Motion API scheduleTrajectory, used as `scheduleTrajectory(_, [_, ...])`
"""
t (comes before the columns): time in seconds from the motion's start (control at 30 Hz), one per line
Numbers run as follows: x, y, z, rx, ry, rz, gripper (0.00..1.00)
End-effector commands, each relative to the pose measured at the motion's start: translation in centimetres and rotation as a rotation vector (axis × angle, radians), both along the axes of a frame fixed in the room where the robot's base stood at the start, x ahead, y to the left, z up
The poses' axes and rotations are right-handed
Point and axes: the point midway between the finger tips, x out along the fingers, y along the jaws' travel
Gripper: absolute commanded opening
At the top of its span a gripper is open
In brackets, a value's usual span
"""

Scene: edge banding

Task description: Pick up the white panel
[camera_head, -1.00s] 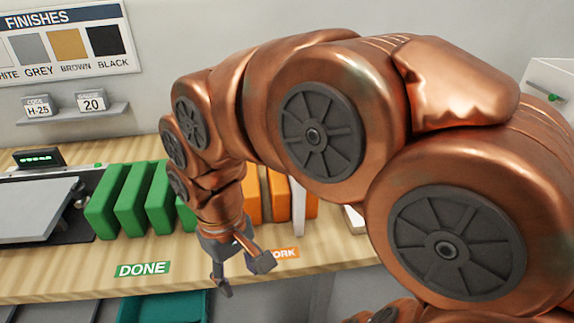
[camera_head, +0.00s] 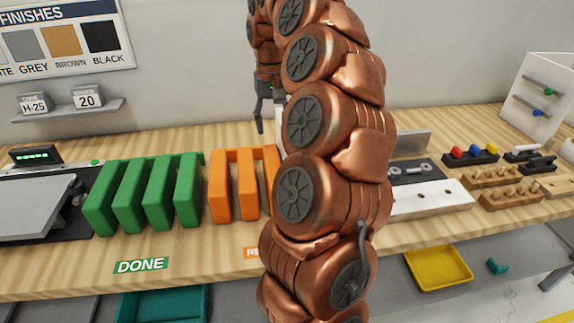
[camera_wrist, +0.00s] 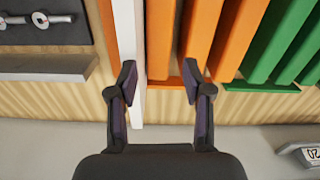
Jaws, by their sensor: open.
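The white panel (camera_wrist: 130,45) shows in the wrist view as a narrow upright strip among the orange dividers (camera_wrist: 200,35) of the work rack. In the head view my arm hides most of it, with only a pale sliver beside the gripper. My gripper (camera_wrist: 160,82) is open and empty above the rack's far side. In the wrist view its left finger overlaps the panel, and the gap between the fingers lies mostly right of the panel, over an orange divider. I cannot tell whether the finger touches it. The gripper also shows in the head view (camera_head: 268,110).
A green rack (camera_head: 145,200) stands left of the orange one, behind the DONE label (camera_head: 141,266). A white block (camera_head: 430,198) and a dark plate with knobs (camera_head: 408,170) lie to the right. A small wall shelf (camera_head: 70,112) is at the left.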

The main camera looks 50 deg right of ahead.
Motion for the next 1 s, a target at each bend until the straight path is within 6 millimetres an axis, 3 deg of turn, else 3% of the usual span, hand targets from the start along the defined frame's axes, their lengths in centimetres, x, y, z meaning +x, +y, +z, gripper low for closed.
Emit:
scheduleTrajectory(0.1, [-0.2, -2.3, -0.1, -0.002, 0.000, -0.061, 0.50])
scheduleTrajectory(0.23, [-0.5, -3.3, -0.3, -0.003, 0.005, -0.087, 0.50])
scheduleTrajectory(1.0, [-1.0, -3.5, -3.9, -0.001, 0.004, -0.089, 0.50])
